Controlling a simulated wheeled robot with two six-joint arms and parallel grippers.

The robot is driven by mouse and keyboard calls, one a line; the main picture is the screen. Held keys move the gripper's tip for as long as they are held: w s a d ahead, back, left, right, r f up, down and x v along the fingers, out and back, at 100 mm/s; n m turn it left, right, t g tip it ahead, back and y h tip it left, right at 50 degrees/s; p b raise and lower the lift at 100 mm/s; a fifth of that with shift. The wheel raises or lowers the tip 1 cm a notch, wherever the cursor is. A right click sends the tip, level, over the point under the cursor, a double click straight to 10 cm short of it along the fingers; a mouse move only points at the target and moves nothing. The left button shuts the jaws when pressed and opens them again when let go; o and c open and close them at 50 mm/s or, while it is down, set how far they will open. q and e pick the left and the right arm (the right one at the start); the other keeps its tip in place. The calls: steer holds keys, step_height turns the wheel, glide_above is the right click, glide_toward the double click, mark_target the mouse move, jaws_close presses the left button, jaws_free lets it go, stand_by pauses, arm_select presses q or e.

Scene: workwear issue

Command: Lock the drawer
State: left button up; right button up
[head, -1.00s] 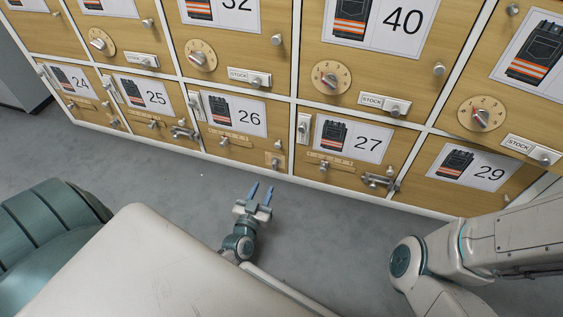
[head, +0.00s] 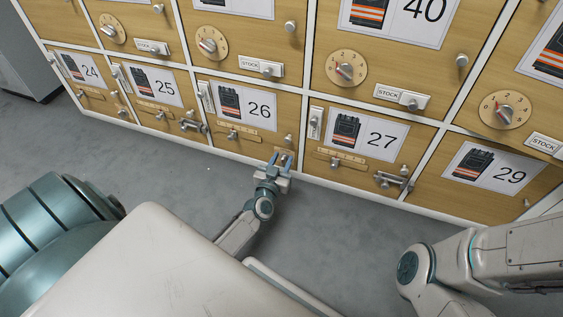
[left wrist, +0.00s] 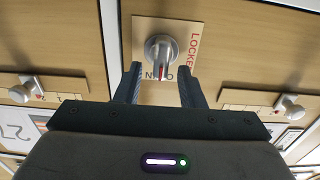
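The wooden drawer numbered 26 (head: 222,120) is in the bottom row and looks shut. A lock plate (left wrist: 145,27) at its lower right corner carries a silver turn knob (left wrist: 161,50) with a red mark. The knob points down in the left wrist view, over a partly covered word of which N and O show; LOCKED stands to its right. My left gripper (head: 281,162) is open in front of this plate. In the left wrist view its fingers (left wrist: 160,88) lie on either side of the knob's lower end, apart from it. My right gripper is out of view.
Drawers 25 (head: 135,75) and 27 (head: 400,158) flank this one, with a metal latch (head: 390,180) on 27. Drawers with round dials (head: 346,69) are above. Bare grey floor (head: 330,220) lies in front. My right arm is at the right.

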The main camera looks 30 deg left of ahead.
arm_select(q)
jaws_close()
steer(key=shift+n, duration=0.3)
steer(key=n, duration=0.1)
steer(key=n+p, duration=0.1)
steer(key=shift+s+a+n, duration=0.1)
steer(key=shift+a+n, duration=0.15)
steer(key=shift+n, duration=0.15)
steer(key=n, duration=0.3)
steer(key=shift+a+f+n, duration=0.2)
steer(key=shift+a+n, duration=0.05)
steer(key=shift+n, duration=0.05)
steer(key=n, duration=0.5)
steer(key=shift+s+a+f+b, duration=0.15)
steer(key=shift+a+f+b, duration=0.1)
steer(key=shift+f+b, duration=0.15)
steer(key=n, duration=0.2)
steer(key=n+b, duration=0.1)
steer(key=n, duration=0.2)
steer(key=shift+a+f+n, duration=0.1)
steer(key=shift+f+n, duration=0.25)
steer(key=shift+n, duration=0.05)
steer(key=shift+b, duration=0.3)
